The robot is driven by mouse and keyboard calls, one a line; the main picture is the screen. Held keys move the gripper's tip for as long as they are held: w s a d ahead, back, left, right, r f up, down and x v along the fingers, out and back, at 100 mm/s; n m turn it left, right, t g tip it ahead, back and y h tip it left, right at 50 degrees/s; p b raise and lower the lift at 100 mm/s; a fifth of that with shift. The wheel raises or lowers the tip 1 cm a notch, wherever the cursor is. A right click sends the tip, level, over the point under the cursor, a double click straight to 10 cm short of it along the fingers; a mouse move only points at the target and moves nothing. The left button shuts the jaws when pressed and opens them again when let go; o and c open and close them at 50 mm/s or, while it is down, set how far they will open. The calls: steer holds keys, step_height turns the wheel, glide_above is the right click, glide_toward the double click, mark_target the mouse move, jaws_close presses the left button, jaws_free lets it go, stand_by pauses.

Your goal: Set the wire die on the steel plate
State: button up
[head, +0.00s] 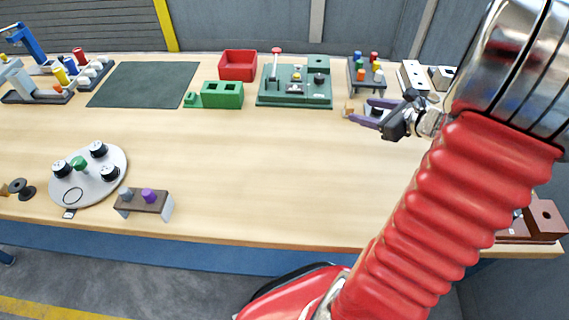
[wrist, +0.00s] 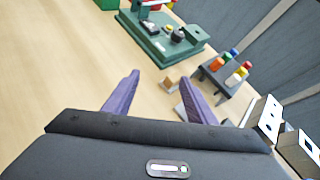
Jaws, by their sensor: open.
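A small tan block (head: 349,107), which looks like the wire die, sits on the bench at the back right. In the wrist view the tan block (wrist: 168,86) is close to the right fingertip. A pale grey flat piece, probably the steel plate (wrist: 180,112), lies just beside it, partly hidden by the right finger. My gripper (head: 360,109) has purple fingers, open and empty, near the block. I cannot tell whether the right finger touches the block.
A rack of coloured pegs (head: 366,72) stands just behind my gripper, and white holed blocks (head: 412,77) are to its right. A green fixture board (head: 294,97) is to the left. A brown holed block (head: 543,215) is at the right edge. The bench middle is clear.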

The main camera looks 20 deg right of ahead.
steer(key=s+a+r+n+g+y, duration=0.1)
steer(key=a+r+n+g+y, duration=0.15)
steer(key=a+n, duration=0.7)
steer(key=s+a+r+n+g+y, duration=0.1)
steer(key=a+r+n+g, duration=0.2)
steer(key=a, duration=1.1)
steer(key=s+a+r+n+h, duration=0.1)
steer(key=s+a+n, duration=0.3)
steer(key=n, duration=0.5)
steer(key=s+a+r+n+g+h, duration=0.1)
steer(key=s+a+n+h, duration=0.3)
steer(key=s+n, duration=0.4)
steer(key=shift+s+a+r+n, duration=0.3)
steer(key=shift+a+r+n, duration=0.15)
steer(key=shift+r+n, duration=0.4)
steer(key=shift+f+h, duration=0.15)
steer(key=shift+h, duration=0.1)
